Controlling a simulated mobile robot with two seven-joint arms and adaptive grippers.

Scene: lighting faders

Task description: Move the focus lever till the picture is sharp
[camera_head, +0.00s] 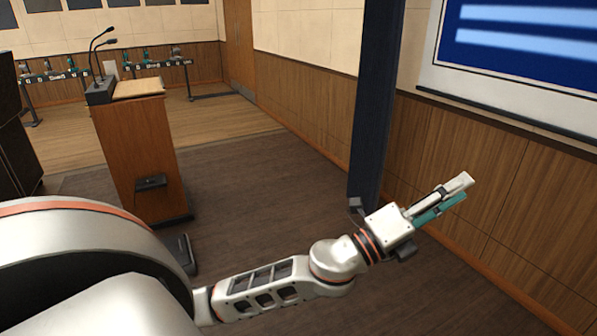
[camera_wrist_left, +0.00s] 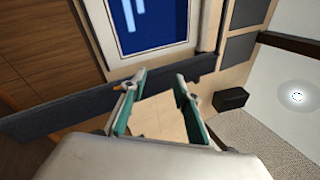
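The screen (camera_head: 530,38) hangs on the wall at the upper right of the head view. Its picture is blue with pale bars, and the bar edges look soft. The screen also shows, turned sideways, at the top of the left wrist view (camera_wrist_left: 150,25). My left gripper (camera_head: 464,189) is held out in front of the wall, below the screen in the picture. In the left wrist view its two teal-lined fingers (camera_wrist_left: 161,77) stand apart with only background between them, so it is open and empty. I cannot make out a focus lever in either view. My right gripper is not in view.
A wooden lectern (camera_head: 138,155) with microphones stands at the left. A dark upright post (camera_head: 375,110) stands behind my left wrist. Rails with teal fittings (camera_head: 152,65) stand at the back. A black box (camera_wrist_left: 231,98) shows in the wrist view. The floor between lectern and post is clear.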

